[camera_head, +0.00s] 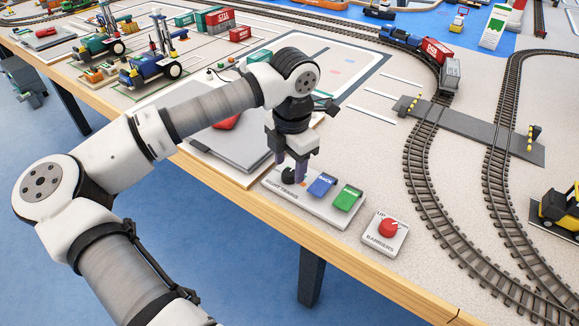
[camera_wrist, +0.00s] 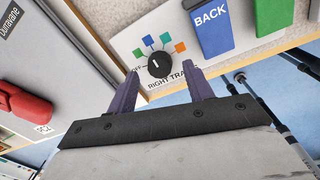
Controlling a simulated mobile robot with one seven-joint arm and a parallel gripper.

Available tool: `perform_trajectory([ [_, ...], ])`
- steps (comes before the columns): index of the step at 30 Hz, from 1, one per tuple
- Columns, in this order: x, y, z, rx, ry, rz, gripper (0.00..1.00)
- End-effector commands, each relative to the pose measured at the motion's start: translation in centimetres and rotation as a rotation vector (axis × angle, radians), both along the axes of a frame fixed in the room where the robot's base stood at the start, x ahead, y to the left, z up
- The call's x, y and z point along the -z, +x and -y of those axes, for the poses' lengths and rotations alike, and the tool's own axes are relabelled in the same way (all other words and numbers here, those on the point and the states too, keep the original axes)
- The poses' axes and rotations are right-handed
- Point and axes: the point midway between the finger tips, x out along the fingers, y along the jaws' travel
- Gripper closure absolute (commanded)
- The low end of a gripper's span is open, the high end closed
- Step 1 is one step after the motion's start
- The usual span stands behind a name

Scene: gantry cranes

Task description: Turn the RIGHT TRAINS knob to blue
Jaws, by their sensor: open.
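The RIGHT TRAINS knob (camera_wrist: 160,65) is round and black with a short white mark. The mark seems to point up and left in the wrist view; I cannot tell exactly at which label. Around the knob are OFF, a green square (camera_wrist: 138,54), a blue square (camera_wrist: 149,40), a teal square (camera_wrist: 165,38) and an orange square (camera_wrist: 180,47). My gripper (camera_wrist: 162,76) is open, with one purple finger on each side of the knob's near edge. In the head view my gripper (camera_head: 291,172) points down over the panel, and the knob (camera_head: 287,176) is partly hidden.
Beside the knob are a blue BACK switch (camera_head: 321,186) and a green switch (camera_head: 347,198). A separate BARRIERS box (camera_head: 386,232) with a red knob stands to the right. A grey case (camera_head: 225,142) lies to the left. The table's front edge (camera_head: 330,258) is close.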

Motion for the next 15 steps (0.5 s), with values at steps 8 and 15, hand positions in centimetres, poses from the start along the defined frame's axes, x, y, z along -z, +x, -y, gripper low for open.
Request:
perform_trajectory([
  [8, -6.5, -0.2, 0.2, 0.001, 0.002, 0.005, 0.49],
  [15, -10.7, -0.5, 0.4, 0.001, 0.001, 0.002, 0.49],
])
